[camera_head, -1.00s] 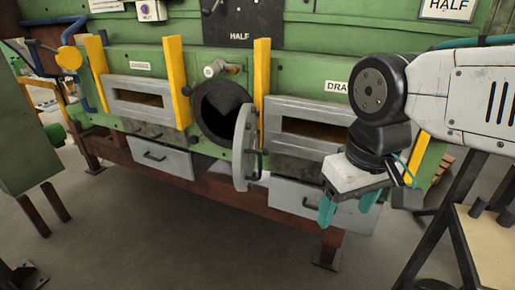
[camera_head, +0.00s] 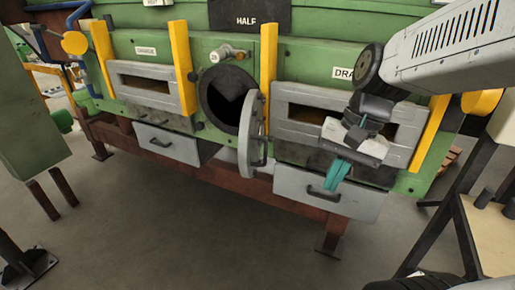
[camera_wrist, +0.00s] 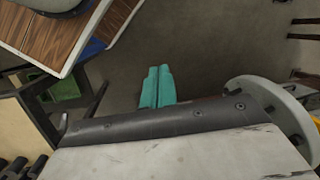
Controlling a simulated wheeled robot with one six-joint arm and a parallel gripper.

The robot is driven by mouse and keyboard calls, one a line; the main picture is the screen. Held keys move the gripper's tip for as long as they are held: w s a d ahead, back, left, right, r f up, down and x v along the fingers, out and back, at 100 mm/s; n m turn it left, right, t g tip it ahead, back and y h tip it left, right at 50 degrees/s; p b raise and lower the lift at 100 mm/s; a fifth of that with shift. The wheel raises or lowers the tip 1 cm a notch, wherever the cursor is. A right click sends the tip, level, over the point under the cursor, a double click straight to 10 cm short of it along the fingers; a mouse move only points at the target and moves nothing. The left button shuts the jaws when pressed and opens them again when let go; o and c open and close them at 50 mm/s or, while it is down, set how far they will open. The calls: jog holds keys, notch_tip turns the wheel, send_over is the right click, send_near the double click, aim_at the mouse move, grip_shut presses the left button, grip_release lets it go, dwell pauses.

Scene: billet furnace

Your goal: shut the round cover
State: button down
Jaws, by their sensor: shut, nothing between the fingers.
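The round cover (camera_head: 250,135) is a grey disc that stands swung open, nearly edge-on, at the right of the dark round opening (camera_head: 226,97) in the green furnace front. A dark handle (camera_head: 263,146) is on its right face. My gripper (camera_head: 335,174) has teal fingers, closed together and empty. It is to the right of the cover and apart from it, in front of the right grey drawer. In the wrist view the fingers (camera_wrist: 155,87) lie side by side, pointing over the floor. A pale round-edged part (camera_wrist: 270,100) at the right there may be the cover.
Yellow posts (camera_head: 268,65) flank the opening. Grey drawers with handles, left (camera_head: 167,144) and right (camera_head: 328,191), sit below slotted grey frames. A bench (camera_head: 490,235) with a pale top stands at the right. The floor (camera_head: 190,235) in front is clear.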

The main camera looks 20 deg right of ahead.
jog(key=w+d+m+t+y, duration=0.2)
jog(key=w+m+y, duration=0.1)
jog(key=w+m, duration=0.55)
jog(key=m+t+y, duration=0.2)
jog(key=m+t, duration=0.1)
jog(key=m, duration=0.6)
send_near(248, 159)
notch_tip(248, 159, down, 3)
jog(key=a, duration=0.1)
jog(key=w+a, duration=0.1)
jog(key=a, duration=0.1)
jog(key=shift+w+f+n, duration=0.25)
jog(key=shift+w, duration=0.1)
jog(key=shift+w+a, duration=0.25)
jog(key=shift+a, duration=0.1)
